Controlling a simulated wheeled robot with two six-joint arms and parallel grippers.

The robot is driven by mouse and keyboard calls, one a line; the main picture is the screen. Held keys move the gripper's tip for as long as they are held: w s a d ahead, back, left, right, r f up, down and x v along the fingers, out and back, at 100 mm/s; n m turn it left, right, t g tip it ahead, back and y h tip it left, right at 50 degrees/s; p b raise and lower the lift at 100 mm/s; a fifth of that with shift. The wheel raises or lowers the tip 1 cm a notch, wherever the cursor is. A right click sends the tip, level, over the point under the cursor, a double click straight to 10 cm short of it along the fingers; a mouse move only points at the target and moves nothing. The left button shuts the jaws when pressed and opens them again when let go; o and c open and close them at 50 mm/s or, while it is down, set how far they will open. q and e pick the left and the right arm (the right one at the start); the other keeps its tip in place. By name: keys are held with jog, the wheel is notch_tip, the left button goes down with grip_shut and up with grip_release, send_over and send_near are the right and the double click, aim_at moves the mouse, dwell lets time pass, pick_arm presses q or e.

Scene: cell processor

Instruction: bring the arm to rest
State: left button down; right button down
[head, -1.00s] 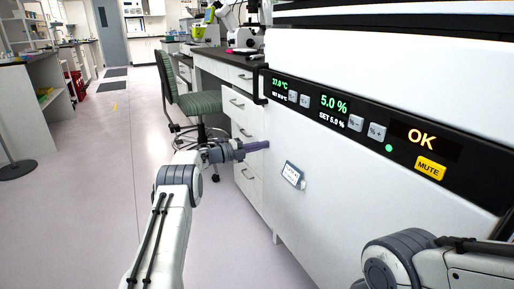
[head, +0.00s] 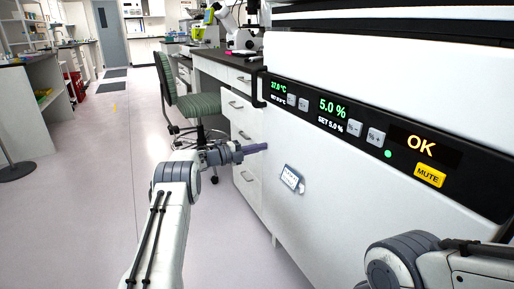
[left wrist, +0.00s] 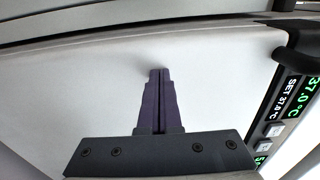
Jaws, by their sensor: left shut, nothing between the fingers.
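My left arm (head: 170,220) comes in from the bottom left of the head view. Its gripper (head: 262,147) points right, toward the white front of the incubator (head: 350,215). In the left wrist view the two purple fingers (left wrist: 160,75) lie together, shut and empty, with the white panel close behind their tips. I cannot tell whether the tips touch it. My right arm (head: 420,265) shows at the bottom right, but its gripper is out of view.
The incubator's black control strip (head: 300,103) reads 37.0 °C, 5.0 % and OK. A green chair (head: 190,100) and a bench with drawers (head: 240,115) stand beyond my left gripper. Open floor (head: 80,220) lies to the left.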

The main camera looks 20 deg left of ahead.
pick_arm(q)
jog(key=p+v, duration=0.2)
jog(key=v, duration=0.8)
jog(key=w+d+r+n+t+y, duration=0.25)
jog(key=w+r+n+y, duration=0.2)
jog(key=n, duration=0.35)
jog(key=s+d+f+n+g+y, duration=0.35)
jog(key=s+n, duration=0.25)
jog(key=s, duration=0.8)
jog(key=s+d+f+n+g+y, duration=0.2)
jog(key=s+d+f+n+g, duration=0.4)
jog(key=s, duration=0.7)
jog(key=s+d+f+n+g+y, duration=0.1)
jog(key=s+d+n+g+y, duration=0.45)
jog(key=s, duration=0.85)
jog(key=s+d+r+m+h, duration=0.2)
jog(key=s+d+r+m, duration=0.1)
jog(key=s+d, duration=0.3)
jog(key=s+d+r+m+h, duration=0.2)
jog(key=s+d+r+m, duration=0.1)
jog(key=s+d, duration=0.3)
notch_tip(320, 180, up, 34)
jog(key=p, duration=3.4)
jog(key=shift+s+a, duration=0.3)
jog(key=shift+y, duration=0.25)
